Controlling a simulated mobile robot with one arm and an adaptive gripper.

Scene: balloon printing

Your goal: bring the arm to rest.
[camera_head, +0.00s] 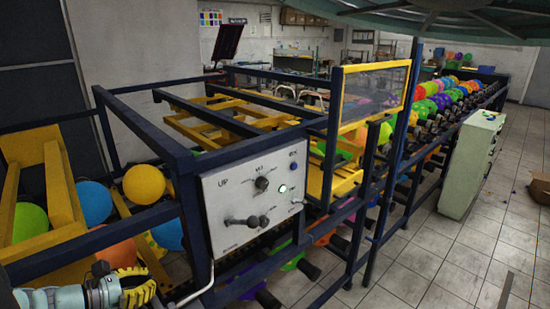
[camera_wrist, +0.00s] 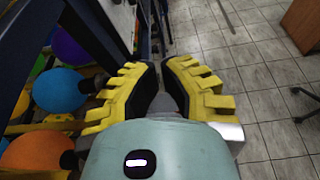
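My gripper (camera_wrist: 160,64) shows in the wrist view with two yellow, toothed fingers that have dark inner pads. The fingers stand apart with a narrow gap between them, closest at the tips, and I see nothing held there. In the head view, part of my arm and a yellow finger (camera_head: 137,287) show at the lower left. They are in front of the dark blue frame of the machine, near an orange balloon (camera_head: 116,254). The rest of my arm is out of view.
A control panel (camera_head: 257,205) with knobs and a lit button is on the frame, right of my gripper. Balloons, including a blue one (camera_head: 95,203) and a yellow one (camera_head: 144,184), sit inside the frame. A pale cabinet (camera_head: 470,165) stands at right. Tiled floor (camera_head: 440,270) is open nearby.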

